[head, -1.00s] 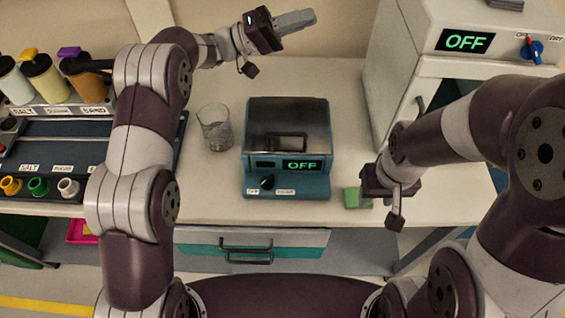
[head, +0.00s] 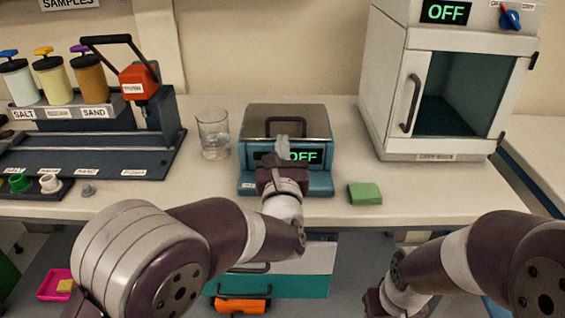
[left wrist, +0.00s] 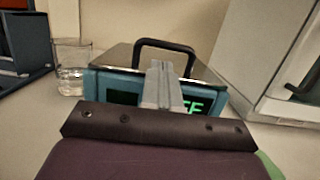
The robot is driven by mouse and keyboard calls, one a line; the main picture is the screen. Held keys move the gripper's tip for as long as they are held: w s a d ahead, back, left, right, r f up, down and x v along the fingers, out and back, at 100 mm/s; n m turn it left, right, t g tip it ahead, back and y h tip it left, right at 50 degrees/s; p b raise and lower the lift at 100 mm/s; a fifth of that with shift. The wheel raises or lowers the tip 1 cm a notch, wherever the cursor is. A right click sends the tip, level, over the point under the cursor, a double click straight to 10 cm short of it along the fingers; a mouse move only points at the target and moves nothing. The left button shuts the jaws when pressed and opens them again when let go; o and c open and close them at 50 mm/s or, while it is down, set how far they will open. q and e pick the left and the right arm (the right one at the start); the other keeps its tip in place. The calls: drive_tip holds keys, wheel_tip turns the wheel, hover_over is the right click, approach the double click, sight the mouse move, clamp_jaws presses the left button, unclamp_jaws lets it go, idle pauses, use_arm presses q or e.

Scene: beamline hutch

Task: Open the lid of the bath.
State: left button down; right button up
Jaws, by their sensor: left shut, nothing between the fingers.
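The bath is a teal box (head: 318,184) on the bench, with a dark front display reading OFF. Its grey metal lid (head: 315,118) is closed and carries a black arched handle (head: 285,119). In the left wrist view the lid (left wrist: 115,57) and handle (left wrist: 165,42) lie just ahead. My left gripper (head: 283,147) is shut and empty, in front of the bath. Its grey fingers (left wrist: 163,85) point toward the handle and hide part of the display; I cannot tell whether they touch anything. My right gripper (head: 373,303) is low at the bottom edge, with its fingers hidden.
A glass beaker (head: 213,136) stands left of the bath, and a green block (head: 365,193) lies to its right. A white oven-like cabinet (head: 388,75) stands at the right. A rack with several jars (head: 60,80) is at the left.

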use_arm(q)
drive_tip(key=shift+w+r, duration=0.2)
drive_tip(key=shift+w, duration=0.65)
drive_tip(key=shift+w+r, duration=0.15)
drive_tip(key=shift+w, duration=0.7)
